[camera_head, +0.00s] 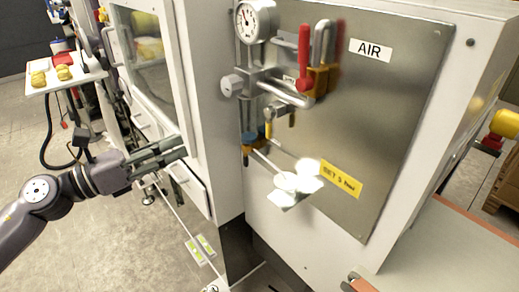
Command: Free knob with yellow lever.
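The grey air panel (400,120) carries a gauge (255,21) and, below it, a light grey knob (232,86) on the left end of the metal pipework. A red lever (304,55) stands upright beside a padlock (322,78) with a steel shackle. A small yellow lever (268,130) points down below the pipework. A pale tag (295,184) hangs in front of the panel, its face washed out by glare. My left gripper (186,147) is left of the panel, well apart from the knob and levers. Its fingers point right, look parted, and hold nothing visible. My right gripper is out of view.
A windowed cabinet (150,50) stands close behind my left gripper. A yellow label (342,180) sits low on the panel and an AIR label (371,49) high up. A belt-like surface (450,255) is at lower right. A tray (60,78) with yellow items stands far left.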

